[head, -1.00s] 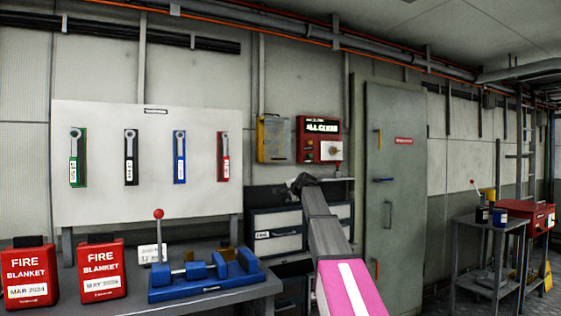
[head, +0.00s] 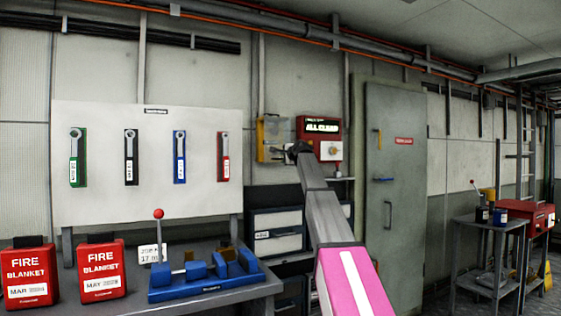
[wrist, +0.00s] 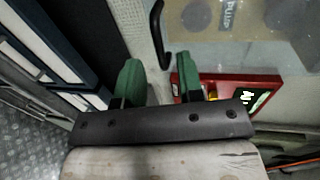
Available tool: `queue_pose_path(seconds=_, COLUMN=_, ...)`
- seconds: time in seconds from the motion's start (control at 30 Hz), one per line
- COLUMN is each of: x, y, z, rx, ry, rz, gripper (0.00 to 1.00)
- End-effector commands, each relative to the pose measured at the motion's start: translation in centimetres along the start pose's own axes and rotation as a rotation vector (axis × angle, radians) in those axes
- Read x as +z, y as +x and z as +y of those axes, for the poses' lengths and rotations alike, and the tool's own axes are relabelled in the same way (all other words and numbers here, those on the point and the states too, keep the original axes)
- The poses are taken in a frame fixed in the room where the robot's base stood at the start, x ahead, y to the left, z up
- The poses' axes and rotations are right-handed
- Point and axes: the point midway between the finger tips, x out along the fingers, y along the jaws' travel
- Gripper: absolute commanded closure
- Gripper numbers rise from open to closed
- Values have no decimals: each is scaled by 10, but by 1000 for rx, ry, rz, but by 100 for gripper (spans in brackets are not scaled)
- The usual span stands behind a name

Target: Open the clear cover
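The clear cover (wrist: 235,35) fills the upper right of the wrist view, see-through, with a partly readable label behind it. A black hooked handle (wrist: 157,35) stands at its left edge. In the head view the cover (head: 276,131) is on the yellow-edged wall box, left of a red panel. My gripper (wrist: 157,75) is open and empty, its two green fingers apart. In the wrist view the handle lies just beyond the fingertips, roughly in line with the gap; I see no contact. In the head view my gripper (head: 284,152) is at the box's lower right, hiding part of it.
The red panel (head: 308,126) reading "ALL CLEAR" is close to the right of my gripper. A drawer cabinet (head: 277,240) stands below, and a tall grey-green locker (head: 390,190) stands to the right. The tool board (head: 100,190) is left.

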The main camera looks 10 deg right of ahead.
Motion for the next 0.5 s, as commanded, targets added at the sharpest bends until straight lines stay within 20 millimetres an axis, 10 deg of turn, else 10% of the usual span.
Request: queue_pose_path(seconds=0.5, x=0, y=48, z=0, rx=0, ry=-1, rz=0, gripper=65)
